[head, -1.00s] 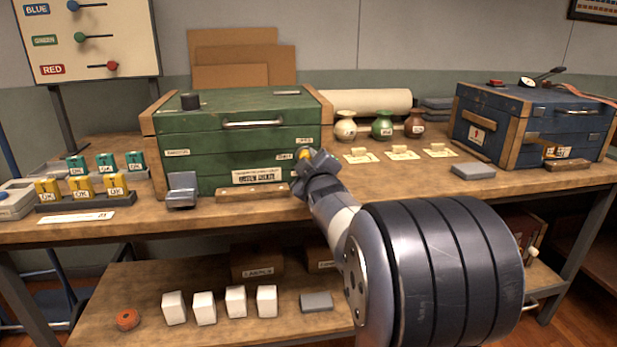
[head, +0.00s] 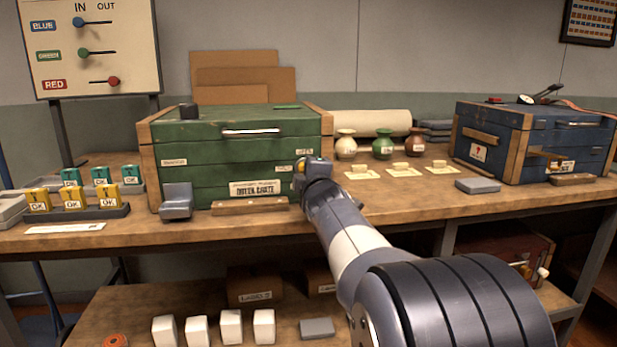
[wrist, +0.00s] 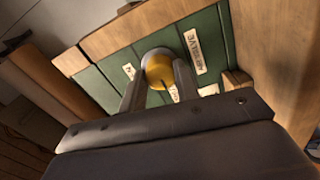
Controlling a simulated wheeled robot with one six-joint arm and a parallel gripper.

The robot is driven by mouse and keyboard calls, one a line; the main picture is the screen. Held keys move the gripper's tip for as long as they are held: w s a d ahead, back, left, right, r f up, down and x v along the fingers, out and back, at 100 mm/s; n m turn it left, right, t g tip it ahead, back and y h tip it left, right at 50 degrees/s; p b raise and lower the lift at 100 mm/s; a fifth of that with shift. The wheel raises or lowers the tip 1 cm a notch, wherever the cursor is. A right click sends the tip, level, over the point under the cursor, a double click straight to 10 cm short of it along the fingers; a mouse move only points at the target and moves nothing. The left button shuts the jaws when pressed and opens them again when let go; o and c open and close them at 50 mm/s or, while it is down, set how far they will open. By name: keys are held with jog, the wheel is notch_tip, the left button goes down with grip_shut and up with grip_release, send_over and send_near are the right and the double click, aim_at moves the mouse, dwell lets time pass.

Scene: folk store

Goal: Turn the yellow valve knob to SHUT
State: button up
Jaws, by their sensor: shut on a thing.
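The yellow valve knob (wrist: 160,70) is round and sits on the front of the green crate (head: 225,150), near its right end. In the head view a small part of the knob (head: 300,165) shows beside my gripper (head: 316,168). In the wrist view my gripper (wrist: 157,85) has one finger on each side of the knob and is shut on it. A dark mark shows on the knob's face. A label (wrist: 194,52) is beside the knob; smaller labels are partly hidden by the fingers, and I cannot read which way the knob points.
A wooden bar (head: 250,206) and a grey block (head: 176,201) stand before the green crate. Three vases (head: 382,146) and cards are to the right, then a blue crate (head: 490,140). Yellow and teal blocks (head: 72,197) stand at left. Bare bench (head: 410,205) lies right of my arm.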

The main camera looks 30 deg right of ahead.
dwell(0.3)
jog(key=o, duration=1)
jog(key=shift+p+v, duration=0.85)
jog(key=shift+v, duration=4.55)
jog(key=b+x, duration=0.1)
jog(key=x, duration=1)
jog(key=shift+b, duration=0.35)
